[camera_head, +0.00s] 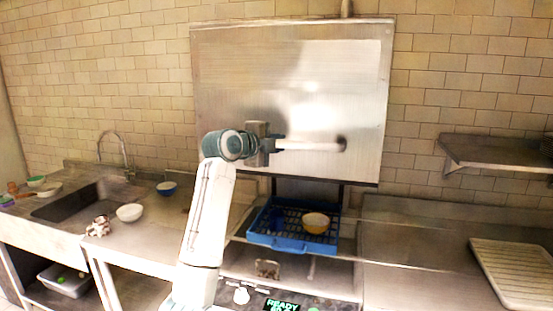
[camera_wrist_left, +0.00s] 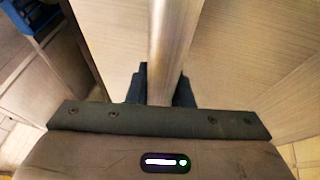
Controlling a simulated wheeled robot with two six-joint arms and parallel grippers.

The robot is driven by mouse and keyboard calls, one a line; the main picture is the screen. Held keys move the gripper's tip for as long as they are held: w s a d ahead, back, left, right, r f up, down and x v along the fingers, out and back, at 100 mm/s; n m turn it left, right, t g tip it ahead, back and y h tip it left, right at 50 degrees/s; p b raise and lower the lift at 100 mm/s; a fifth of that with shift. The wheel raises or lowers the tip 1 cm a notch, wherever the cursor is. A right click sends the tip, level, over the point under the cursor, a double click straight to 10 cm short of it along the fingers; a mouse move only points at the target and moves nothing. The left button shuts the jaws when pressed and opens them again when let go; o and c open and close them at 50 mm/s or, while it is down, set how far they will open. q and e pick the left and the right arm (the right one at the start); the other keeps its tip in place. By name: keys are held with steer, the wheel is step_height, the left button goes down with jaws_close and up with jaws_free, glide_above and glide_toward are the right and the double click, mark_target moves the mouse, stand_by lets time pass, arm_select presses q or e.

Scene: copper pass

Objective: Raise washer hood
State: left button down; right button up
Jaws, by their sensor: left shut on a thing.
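The washer hood (camera_head: 290,80) is a large brushed-steel box against the tiled wall, standing raised above the washer bed. Its horizontal bar handle (camera_head: 312,145) crosses the lower front. My left gripper (camera_head: 277,144) is shut on the handle near its left end. In the left wrist view, the handle (camera_wrist_left: 172,40) runs up between the two dark fingers (camera_wrist_left: 160,90). Below the hood's lower edge, a blue rack (camera_head: 290,245) sits in the open washer with a yellow-orange bowl (camera_head: 315,222) and a dark blue cup (camera_head: 276,217) in it. My right gripper is not in view.
A sink (camera_head: 75,202) with a tap is at the left, with a white bowl (camera_head: 130,212) and a blue bowl (camera_head: 166,187) on the counter near it. A ribbed tray (camera_head: 515,272) lies on the right counter under a wall shelf (camera_head: 500,150).

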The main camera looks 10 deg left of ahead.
arm_select(q)
steer(key=shift+r, duration=0.7)
steer(key=c, duration=1.3)
jaws_free()
